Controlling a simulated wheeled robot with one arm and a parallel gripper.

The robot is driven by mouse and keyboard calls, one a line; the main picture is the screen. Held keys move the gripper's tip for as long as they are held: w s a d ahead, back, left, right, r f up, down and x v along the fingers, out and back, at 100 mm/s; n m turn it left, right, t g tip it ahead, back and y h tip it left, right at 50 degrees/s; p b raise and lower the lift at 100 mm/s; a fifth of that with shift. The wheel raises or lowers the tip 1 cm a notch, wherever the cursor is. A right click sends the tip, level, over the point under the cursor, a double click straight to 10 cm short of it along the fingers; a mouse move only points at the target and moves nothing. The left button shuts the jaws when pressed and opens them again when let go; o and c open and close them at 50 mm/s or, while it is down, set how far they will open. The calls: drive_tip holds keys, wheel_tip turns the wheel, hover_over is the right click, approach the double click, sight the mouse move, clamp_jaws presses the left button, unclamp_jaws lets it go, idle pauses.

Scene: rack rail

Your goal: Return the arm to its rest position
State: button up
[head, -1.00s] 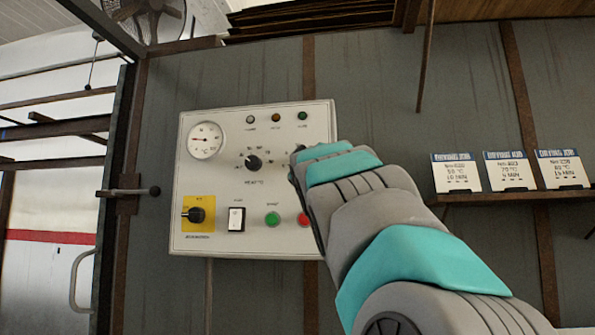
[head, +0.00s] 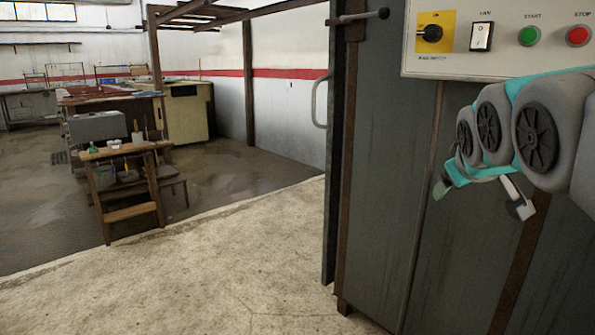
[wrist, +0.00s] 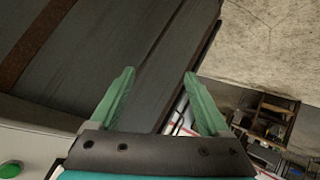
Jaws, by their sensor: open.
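My arm is folded at the right of the head view, in front of the grey cabinet wall and below the control panel (head: 490,52). My gripper (head: 480,203) hangs at its end, partly behind my arm links. In the wrist view my gripper (wrist: 160,95) shows two green fingers spread wide with nothing between them. Past the fingers are the dark cabinet wall (wrist: 100,60) and its edge. The gripper appears apart from the panel and the wall.
The panel bears a yellow-backed switch (head: 431,33), a green button (head: 529,36) and a red button (head: 577,36). A door handle (head: 319,102) sticks out at the cabinet's left edge. A small wooden stand (head: 130,213) is further left. The concrete floor (head: 220,270) between is clear.

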drive_tip(key=s+a+f+m+g+y, duration=0.1)
drive_tip(key=s+a+f+g, duration=0.3)
drive_tip(key=s+f, duration=0.6)
drive_tip(key=s+a+f+g+y, duration=0.1)
drive_tip(key=s+a+f+g, duration=0.3)
drive_tip(key=s+f, duration=0.6)
drive_tip(key=s+a+f+m+g+y, duration=0.1)
drive_tip(key=s+a+f+g, duration=0.3)
drive_tip(key=s+f, duration=0.7)
drive_tip(key=shift+a+m+y, duration=0.3)
drive_tip(key=shift+a, duration=0.65)
